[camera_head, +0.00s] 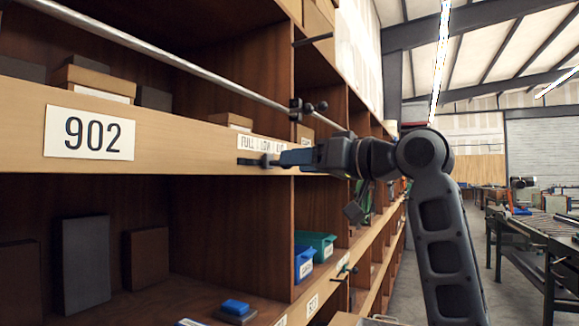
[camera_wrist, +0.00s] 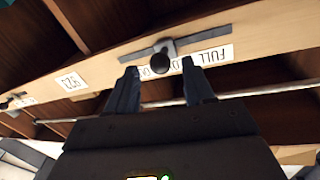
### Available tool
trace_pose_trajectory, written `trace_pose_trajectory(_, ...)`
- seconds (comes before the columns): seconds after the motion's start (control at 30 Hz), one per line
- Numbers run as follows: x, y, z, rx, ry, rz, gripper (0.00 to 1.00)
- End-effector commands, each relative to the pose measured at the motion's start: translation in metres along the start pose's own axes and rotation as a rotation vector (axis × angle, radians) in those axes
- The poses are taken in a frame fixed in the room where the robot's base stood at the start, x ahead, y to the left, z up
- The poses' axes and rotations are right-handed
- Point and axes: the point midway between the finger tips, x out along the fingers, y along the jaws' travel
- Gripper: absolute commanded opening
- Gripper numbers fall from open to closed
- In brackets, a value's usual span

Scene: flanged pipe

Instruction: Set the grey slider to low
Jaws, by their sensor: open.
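The grey slider (camera_wrist: 169,45) is a light grey plate with a round dark knob (camera_wrist: 160,62), on a dark track along the beige shelf edge. A white label runs beside the track; FULL reads at its right end in the wrist view, at its left in the head view. The knob partly covers the other words. The plate sits near the track's middle, slightly away from FULL; its exact setting is unclear. My gripper (camera_wrist: 160,66) is open, one finger on each side of the knob, with gaps showing. In the head view my gripper (camera_head: 279,159) reaches the track from the right.
A metal rail (camera_head: 205,73) with a dark clamp (camera_head: 297,108) runs just above the shelf edge. A 902 sign (camera_head: 89,134) is to the left. Blue (camera_head: 304,262) and teal (camera_head: 318,243) bins stand on the shelf below.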

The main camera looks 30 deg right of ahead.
Motion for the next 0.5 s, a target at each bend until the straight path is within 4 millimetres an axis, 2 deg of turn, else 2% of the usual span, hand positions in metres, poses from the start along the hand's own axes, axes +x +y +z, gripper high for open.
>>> trace_pose_trajectory(0.1,-0.019,0.0,0.001,-0.002,0.001,0.0,0.53)
trace_pose_trajectory(0.2,-0.03,0.0,0.001,-0.002,0.001,0.001,0.53)
trace_pose_trajectory(0.5,-0.038,-0.001,0.0,0.0,-0.001,-0.001,0.53)
